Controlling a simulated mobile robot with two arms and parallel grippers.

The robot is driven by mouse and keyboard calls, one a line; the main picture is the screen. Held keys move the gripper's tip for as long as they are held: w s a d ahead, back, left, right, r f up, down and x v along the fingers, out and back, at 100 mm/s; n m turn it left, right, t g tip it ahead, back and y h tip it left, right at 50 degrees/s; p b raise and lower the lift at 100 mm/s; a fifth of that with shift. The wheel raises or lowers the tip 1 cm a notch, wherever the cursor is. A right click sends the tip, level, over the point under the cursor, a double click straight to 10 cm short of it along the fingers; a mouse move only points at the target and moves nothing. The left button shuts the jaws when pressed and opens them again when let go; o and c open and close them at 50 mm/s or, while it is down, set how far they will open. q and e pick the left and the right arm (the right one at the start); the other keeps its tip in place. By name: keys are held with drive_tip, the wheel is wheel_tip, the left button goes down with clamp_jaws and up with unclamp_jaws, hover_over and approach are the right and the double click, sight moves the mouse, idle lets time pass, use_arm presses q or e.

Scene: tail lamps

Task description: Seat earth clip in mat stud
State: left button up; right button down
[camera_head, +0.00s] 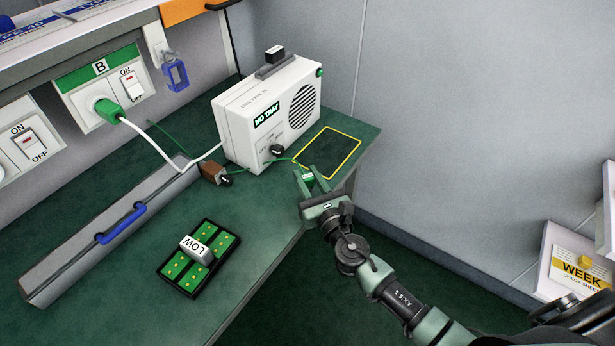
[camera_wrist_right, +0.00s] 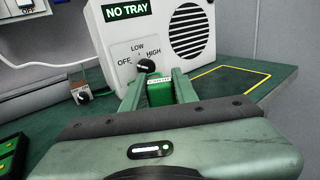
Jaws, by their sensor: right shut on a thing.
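My right gripper (camera_head: 308,185) is shut on a small green clip (camera_wrist_right: 160,94), which I take as the earth clip. The clip has a pale label on its top edge and is held upright between the fingers, in front of the white machine. A thin green lead runs from near the clip along the machine's front toward a small brown block (camera_head: 213,170) with a black part, on the green mat (camera_head: 150,200). The block also shows in the wrist view (camera_wrist_right: 82,93). I cannot make out a mat stud for sure. My left gripper is out of view.
A white machine (camera_head: 240,130) marked NO TRAY stands behind the gripper. A yellow-outlined rectangle (camera_head: 352,165) right of it is empty. A black tray with green boards (camera_head: 172,271) and a LOW block (camera_head: 196,249) lies at front. A grey trunking with blue handle (camera_head: 121,224) is left.

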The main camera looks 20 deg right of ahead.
drive_tip(key=shift+f, duration=0.1)
drive_tip(key=shift+f+b, duration=1.4)
drive_tip(key=shift+b, duration=0.05)
drive_tip(key=c, duration=1)
unclamp_jaws()
drive_tip(key=shift+s, duration=0.1)
drive_tip(key=s, duration=0.7)
drive_tip(key=shift+s+d+b, duration=0.3)
drive_tip(key=shift+d, duration=0.1)
